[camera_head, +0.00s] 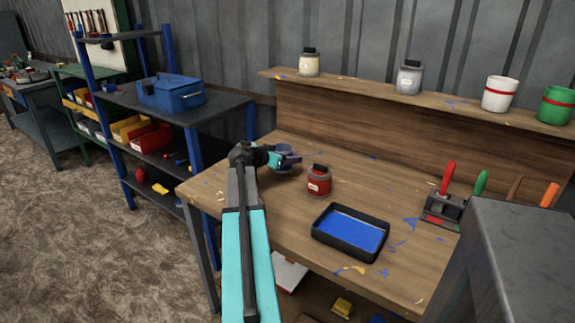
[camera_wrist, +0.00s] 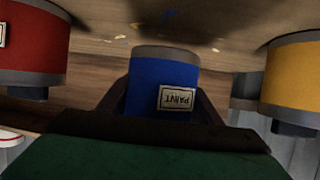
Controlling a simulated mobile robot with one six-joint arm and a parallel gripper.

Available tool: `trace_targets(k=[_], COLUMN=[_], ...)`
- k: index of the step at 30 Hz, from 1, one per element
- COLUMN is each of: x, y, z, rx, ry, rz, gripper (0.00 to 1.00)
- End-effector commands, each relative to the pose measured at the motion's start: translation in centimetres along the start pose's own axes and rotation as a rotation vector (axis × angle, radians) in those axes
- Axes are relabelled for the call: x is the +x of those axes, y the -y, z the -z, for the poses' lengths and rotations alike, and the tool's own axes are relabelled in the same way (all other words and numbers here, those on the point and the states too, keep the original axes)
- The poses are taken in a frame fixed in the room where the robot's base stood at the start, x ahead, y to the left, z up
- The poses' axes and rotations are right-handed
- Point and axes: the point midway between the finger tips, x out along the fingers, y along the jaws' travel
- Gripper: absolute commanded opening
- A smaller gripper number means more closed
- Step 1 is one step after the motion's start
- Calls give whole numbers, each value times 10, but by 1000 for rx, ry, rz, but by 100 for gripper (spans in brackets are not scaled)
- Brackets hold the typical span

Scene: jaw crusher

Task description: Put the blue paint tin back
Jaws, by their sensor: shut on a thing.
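The blue paint tin (camera_wrist: 160,85) shows upside down in the wrist view, its pale PAINT label facing the camera. My gripper (camera_wrist: 158,110) is shut on it, with dark fingers at both sides. In the head view my gripper (camera_head: 284,160) is over the back left part of the workbench; the tin there is mostly hidden by it. I cannot tell whether the tin touches the bench top. A red tin (camera_head: 318,181) stands on the bench right of my gripper and also shows at the left of the wrist view (camera_wrist: 32,45).
A yellow tin (camera_wrist: 293,72) is close by at the right of the wrist view. A black tray with blue paint (camera_head: 350,232) and a brush holder (camera_head: 442,212) occupy the workbench (camera_head: 240,190). The raised back shelf (camera_head: 355,90) bears a cream tin (camera_head: 309,63), a grey tin (camera_head: 409,78) and two pots.

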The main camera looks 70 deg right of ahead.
Motion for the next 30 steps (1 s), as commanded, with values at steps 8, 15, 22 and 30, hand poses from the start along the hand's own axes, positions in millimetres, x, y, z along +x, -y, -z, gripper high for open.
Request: trace_targets(k=[8,15,22,30], x=[5,12,13,14], y=[0,0,0,0], z=[-13,-31,-32,-34], rx=[-2,-1,0,0], ry=[-1,-1,-1,0], rz=[0,1,1,0], gripper=[20,20,20,66])
